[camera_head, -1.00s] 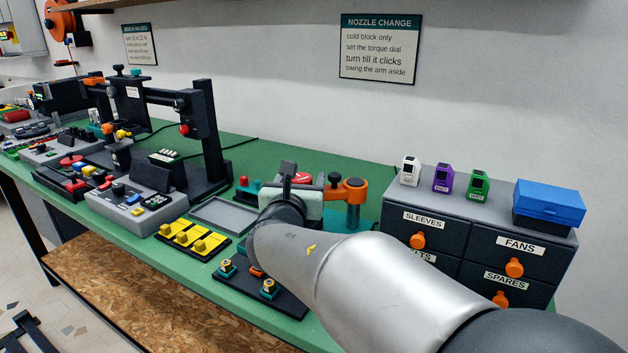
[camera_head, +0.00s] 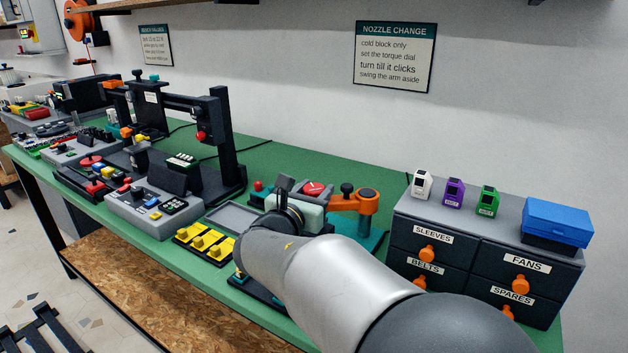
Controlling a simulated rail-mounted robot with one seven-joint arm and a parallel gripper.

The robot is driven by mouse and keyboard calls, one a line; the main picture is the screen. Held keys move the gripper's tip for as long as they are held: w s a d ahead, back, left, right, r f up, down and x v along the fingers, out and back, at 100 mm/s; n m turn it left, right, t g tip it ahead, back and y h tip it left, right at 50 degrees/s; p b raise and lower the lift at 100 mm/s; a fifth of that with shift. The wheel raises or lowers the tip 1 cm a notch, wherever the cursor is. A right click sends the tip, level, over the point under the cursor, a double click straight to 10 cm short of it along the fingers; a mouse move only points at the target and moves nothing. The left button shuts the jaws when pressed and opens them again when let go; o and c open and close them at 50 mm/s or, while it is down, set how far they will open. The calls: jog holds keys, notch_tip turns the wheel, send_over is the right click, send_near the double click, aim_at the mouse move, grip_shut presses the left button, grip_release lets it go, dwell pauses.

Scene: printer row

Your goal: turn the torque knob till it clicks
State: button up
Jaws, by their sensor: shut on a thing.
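My gripper (camera_head: 285,190) is at the pale green-grey unit (camera_head: 312,212) at the middle of the bench. Its dark upper part shows, tilted. My silver arm hides the fingertips. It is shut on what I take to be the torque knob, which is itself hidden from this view. A red round dial face (camera_head: 315,188) shows on the unit just right of my gripper.
Yellow blocks (camera_head: 207,242) on a black plate and a grey tray (camera_head: 232,218) lie left of my arm. A drawer cabinet (camera_head: 478,264) stands close on the right, with a blue box (camera_head: 557,222) on top. A black frame (camera_head: 221,140) rises at the left.

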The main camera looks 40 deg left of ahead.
jog(key=m+h+p, duration=0.2)
jog(key=h, duration=0.1)
jog(key=m+h+p, duration=0.1)
jog(key=h+p, duration=0.1)
jog(key=p, duration=0.1)
jog(key=m+h+p, duration=0.2)
jog(key=h+p, duration=0.1)
jog(key=shift+a+r+m+h, duration=0.1)
jog(key=shift+r+m+h, duration=0.2)
jog(key=shift+r, duration=0.05)
jog(key=m+g+h+p, duration=0.1)
jog(key=h+p, duration=0.1)
jog(key=m+g+h+p, duration=0.1)
jog(key=m+h+p, duration=0.1)
jog(key=m+g+h+p, duration=0.1)
jog(key=h+p, duration=0.1)
jog(key=shift+f+g, duration=0.3)
jog(key=shift+m+h, duration=0.3)
jog(key=shift+m, duration=0.1)
jog(key=o, duration=1)
jog(key=shift+c, duration=0.2)
jog(key=shift+s, duration=0.1)
